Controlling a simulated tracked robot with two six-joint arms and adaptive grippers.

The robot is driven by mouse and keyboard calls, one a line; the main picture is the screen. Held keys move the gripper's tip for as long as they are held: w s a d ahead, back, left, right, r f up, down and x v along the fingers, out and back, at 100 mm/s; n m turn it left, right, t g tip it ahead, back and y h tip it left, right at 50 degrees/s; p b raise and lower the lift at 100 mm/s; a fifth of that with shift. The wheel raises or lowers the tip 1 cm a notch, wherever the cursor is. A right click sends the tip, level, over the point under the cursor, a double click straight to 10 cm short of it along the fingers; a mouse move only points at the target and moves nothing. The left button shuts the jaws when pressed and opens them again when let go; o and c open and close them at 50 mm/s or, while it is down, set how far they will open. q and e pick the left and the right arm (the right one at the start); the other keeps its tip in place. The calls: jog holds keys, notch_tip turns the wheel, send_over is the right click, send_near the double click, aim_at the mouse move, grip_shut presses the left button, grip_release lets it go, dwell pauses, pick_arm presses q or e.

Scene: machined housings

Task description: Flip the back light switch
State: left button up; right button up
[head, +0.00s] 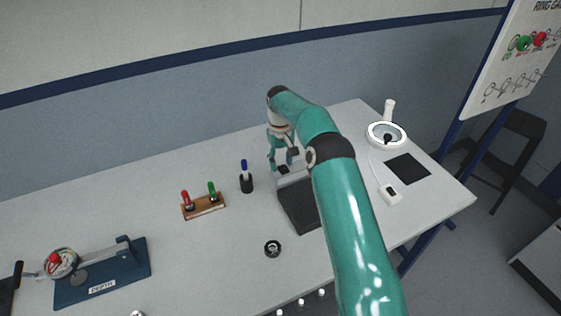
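My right arm reaches in from the bottom, and its teal gripper (282,162) hangs over the back middle of the table. Its fingers look apart, with nothing seen between them. Below it is a dark device (298,207) with a pale upper part, partly hidden by my arm. A small white switch box (391,194) lies at the right, joined by a cord to a white ring lamp (386,125). I cannot tell which of these carries the back light switch, nor any switch's position. My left gripper is not in view.
A wooden stand (203,207) holds red and green-topped pieces. A blue-capped pen stands in a black holder (247,184). A blue depth gauge base (118,277) is at left, a black ring (272,249) in front, and a black pad (408,169) at right.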

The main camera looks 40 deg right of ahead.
aim_at(281, 166)
jog(key=shift+w+r, duration=0.15)
jog(key=shift+r, duration=3.5)
